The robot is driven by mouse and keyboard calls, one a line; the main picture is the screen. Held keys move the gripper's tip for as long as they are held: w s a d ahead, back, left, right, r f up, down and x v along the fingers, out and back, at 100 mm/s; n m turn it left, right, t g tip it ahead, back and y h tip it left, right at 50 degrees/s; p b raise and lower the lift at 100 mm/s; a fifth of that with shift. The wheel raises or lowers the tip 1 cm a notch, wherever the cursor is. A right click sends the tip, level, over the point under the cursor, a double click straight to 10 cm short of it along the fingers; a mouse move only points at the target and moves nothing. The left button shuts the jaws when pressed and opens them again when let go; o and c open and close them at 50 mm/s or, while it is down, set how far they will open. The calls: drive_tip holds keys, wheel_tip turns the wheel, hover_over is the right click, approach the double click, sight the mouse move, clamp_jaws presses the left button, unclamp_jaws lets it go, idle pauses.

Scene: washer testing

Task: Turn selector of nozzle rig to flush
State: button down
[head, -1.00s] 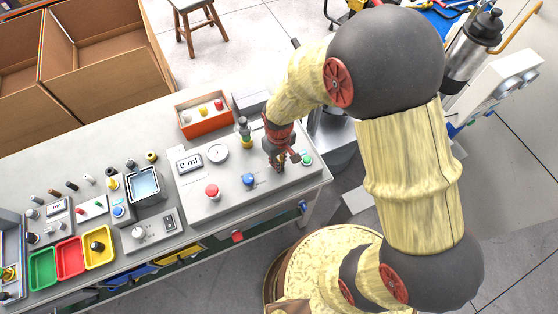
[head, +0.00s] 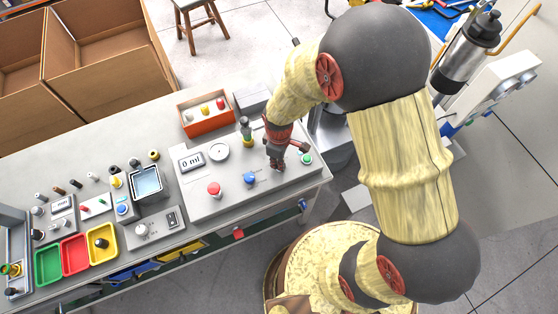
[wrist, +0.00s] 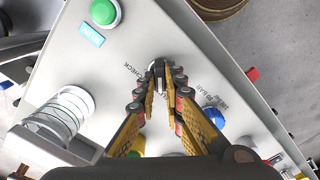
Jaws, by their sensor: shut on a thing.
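The nozzle rig (head: 232,205) is a pale grey box with a sloping panel at the right end of the bench. Its selector (wrist: 158,74), a small pale knob with dark edges, stands between my fingertips in the wrist view. My gripper (head: 278,166) points down at the panel and is shut on the selector; the wrist view shows its fingers (wrist: 160,92) closing from both sides. In the head view the gripper hides the selector. "CHECK" is printed left of the knob and another label lies to its right. A small cyan label (wrist: 91,34) is by the green button; its text is unclear.
A green button (wrist: 103,12) and a blue knob (wrist: 213,115) flank the selector. A red button (head: 214,188), a display (head: 190,161) and a round gauge (head: 219,152) are on the rig. A clear coil-like cylinder (wrist: 60,115) stands close to the fingers. An orange box (head: 206,114) sits behind.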

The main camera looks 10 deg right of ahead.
idle(0.3)
drive_tip(key=c, duration=2)
unclamp_jaws()
drive_tip(key=shift+o, duration=0.5)
wheel_tip(320, 180, up, 12)
